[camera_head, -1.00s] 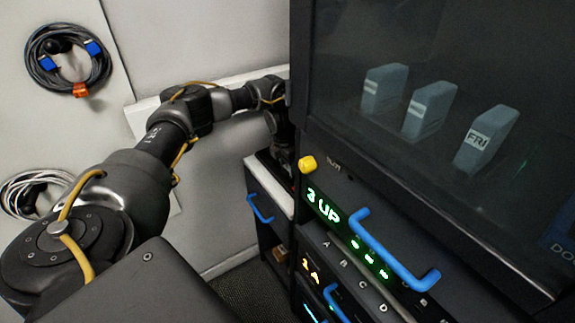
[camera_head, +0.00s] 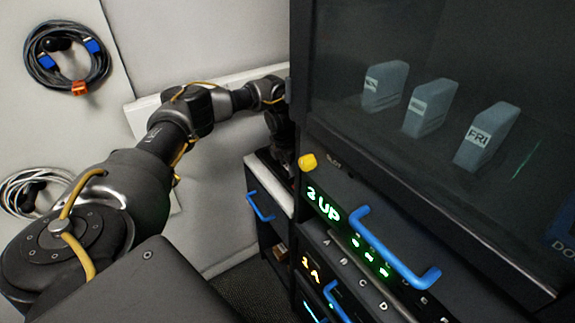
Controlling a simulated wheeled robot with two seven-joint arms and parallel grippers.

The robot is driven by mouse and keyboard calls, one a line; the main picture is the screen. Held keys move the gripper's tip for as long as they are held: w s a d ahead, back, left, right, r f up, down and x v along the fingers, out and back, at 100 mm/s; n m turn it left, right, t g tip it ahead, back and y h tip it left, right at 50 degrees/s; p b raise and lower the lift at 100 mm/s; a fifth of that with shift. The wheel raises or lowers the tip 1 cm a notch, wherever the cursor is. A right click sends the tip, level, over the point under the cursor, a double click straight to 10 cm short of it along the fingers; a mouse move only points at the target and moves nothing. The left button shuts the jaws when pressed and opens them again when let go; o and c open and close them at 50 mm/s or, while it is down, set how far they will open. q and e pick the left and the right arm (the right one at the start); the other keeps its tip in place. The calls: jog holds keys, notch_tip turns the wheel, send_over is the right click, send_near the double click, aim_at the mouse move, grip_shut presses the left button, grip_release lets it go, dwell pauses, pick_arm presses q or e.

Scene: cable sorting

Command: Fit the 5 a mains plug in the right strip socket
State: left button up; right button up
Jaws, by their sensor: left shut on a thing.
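My left arm reaches from the left along the wall to the back. Its gripper (camera_head: 284,160) points down over a low dark cabinet, close beside the tall dark unit. It is small, dark and partly hidden by that unit's edge. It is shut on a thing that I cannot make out. I cannot identify the 5 A mains plug or the right strip socket in this view. My right gripper is not in view.
The tall dark unit (camera_head: 420,190) has a blue handle (camera_head: 395,248), a yellow knob (camera_head: 308,162) and a lit display. The low cabinet (camera_head: 262,225) has a white top edge. Coiled cables (camera_head: 68,60) hang on the left wall, with another coil (camera_head: 32,195) below. Dark floor shows between.

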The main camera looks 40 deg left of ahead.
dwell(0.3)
pick_arm(q)
jog(key=o, duration=1.6)
jog(key=shift+r, duration=0.1)
jog(key=shift+r+p, duration=2.95)
jog(key=shift+r, duration=0.5)
jog(key=shift+s+f, duration=0.1)
